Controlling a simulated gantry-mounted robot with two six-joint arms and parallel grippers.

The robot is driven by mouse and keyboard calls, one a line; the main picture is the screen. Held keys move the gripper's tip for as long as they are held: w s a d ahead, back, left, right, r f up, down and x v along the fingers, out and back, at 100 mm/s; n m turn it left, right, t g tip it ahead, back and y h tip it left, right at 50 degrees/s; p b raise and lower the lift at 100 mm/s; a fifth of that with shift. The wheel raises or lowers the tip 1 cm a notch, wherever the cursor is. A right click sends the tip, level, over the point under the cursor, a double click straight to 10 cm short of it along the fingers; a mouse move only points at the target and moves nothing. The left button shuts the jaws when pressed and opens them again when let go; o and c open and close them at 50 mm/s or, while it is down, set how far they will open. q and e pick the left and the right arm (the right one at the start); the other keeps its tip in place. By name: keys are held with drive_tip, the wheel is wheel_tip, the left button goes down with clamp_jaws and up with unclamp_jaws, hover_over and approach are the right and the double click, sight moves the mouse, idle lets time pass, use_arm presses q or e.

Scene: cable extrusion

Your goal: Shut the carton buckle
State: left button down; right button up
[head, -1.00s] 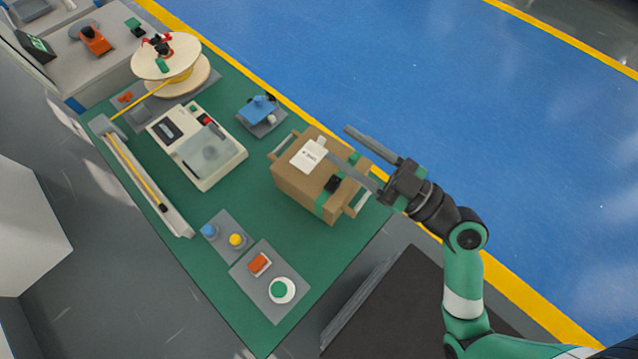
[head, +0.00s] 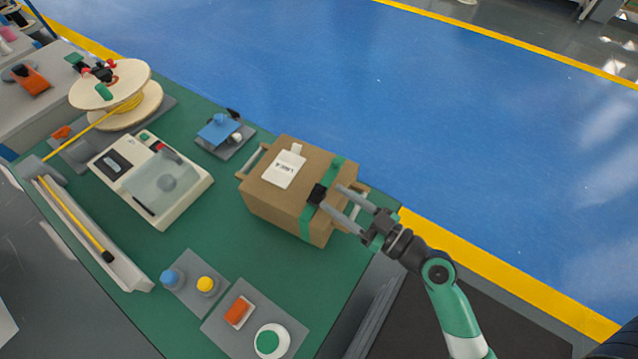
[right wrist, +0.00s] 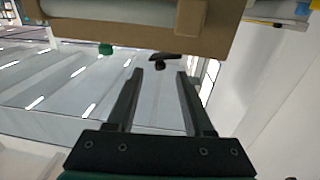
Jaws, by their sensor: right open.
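The brown carton (head: 270,208) stands closed on the green table, with a green strap (head: 337,171) around its right end. The black buckle (head: 317,194) sits on the strap at the carton's upper edge. It also shows in the right wrist view (right wrist: 166,57), just beyond the fingertips, below the carton (right wrist: 130,30). My right gripper (head: 331,197) is open, its two fingers pointing at the buckle from the right. In the right wrist view nothing is between the fingers (right wrist: 160,72). I cannot tell whether a fingertip touches the buckle. My left gripper is not in view.
A white scale-like device (head: 150,180), a cable spool (head: 112,88) and a long tray (head: 85,235) stand left of the carton. Button plates (head: 232,318) lie in front. A blue part on a grey plate (head: 222,133) is behind. Green table is clear around the carton's front.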

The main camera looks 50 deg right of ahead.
sight(322, 190)
drive_tip(key=w, duration=0.5)
drive_tip(key=shift+w+a, duration=0.15)
drive_tip(key=shift+w, duration=0.2)
